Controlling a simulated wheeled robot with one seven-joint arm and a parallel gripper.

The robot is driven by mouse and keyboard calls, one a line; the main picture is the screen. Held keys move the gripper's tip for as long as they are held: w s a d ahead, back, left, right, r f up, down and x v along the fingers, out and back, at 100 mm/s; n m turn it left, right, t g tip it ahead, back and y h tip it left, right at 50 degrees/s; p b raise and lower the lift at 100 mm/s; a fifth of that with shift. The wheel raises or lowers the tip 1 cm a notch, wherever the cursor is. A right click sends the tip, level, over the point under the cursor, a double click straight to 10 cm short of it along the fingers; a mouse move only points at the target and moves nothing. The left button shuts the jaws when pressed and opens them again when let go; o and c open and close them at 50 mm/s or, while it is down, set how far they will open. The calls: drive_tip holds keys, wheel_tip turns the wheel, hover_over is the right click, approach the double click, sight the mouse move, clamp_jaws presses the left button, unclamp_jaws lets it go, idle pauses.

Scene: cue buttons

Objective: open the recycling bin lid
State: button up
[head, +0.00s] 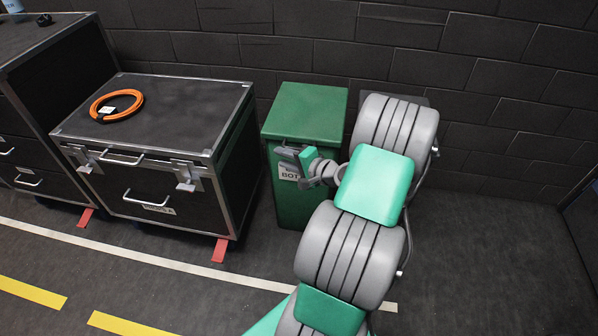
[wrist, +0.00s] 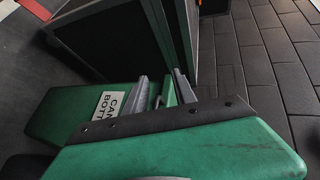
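The green recycling bin (head: 301,208) stands against the wall in the head view. Its flat green lid (head: 306,110) lies closed on top. A white label (wrist: 108,104) is on its front, partly hidden by my gripper in the head view. My gripper (head: 288,155) is at the upper front of the bin, just below the lid's front edge. In the wrist view, my gripper's two grey fingers (wrist: 163,92) are a little apart, with green bin surface and a small bar-like piece between them. I cannot tell whether they touch it.
A black wheeled case (head: 165,115) with an orange cable coil (head: 117,104) on it stands left of the bin. Another black case (head: 40,75) is farther left. A dark brick wall (head: 300,55) is behind. Floor at right is clear.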

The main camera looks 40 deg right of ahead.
drive_tip(key=s+d+f+m+t+h+b, duration=0.1)
drive_tip(key=s+d+f+m+t+h, duration=0.15)
drive_tip(key=s+d+m, duration=0.35)
drive_tip(key=shift+n+g+h, duration=0.25)
drive_tip(key=shift+n+h, duration=0.2)
drive_tip(key=shift+n, duration=0.15)
drive_tip(key=w, duration=0.3)
drive_tip(key=w+d+f+b, duration=0.1)
drive_tip(key=w, duration=0.2)
drive_tip(key=w+d, duration=0.1)
drive_tip(key=w, duration=0.2)
drive_tip(key=shift+w+d+f, duration=0.15)
drive_tip(key=shift+d+f, duration=0.1)
drive_tip(key=shift+c, duration=0.5)
clamp_jaws()
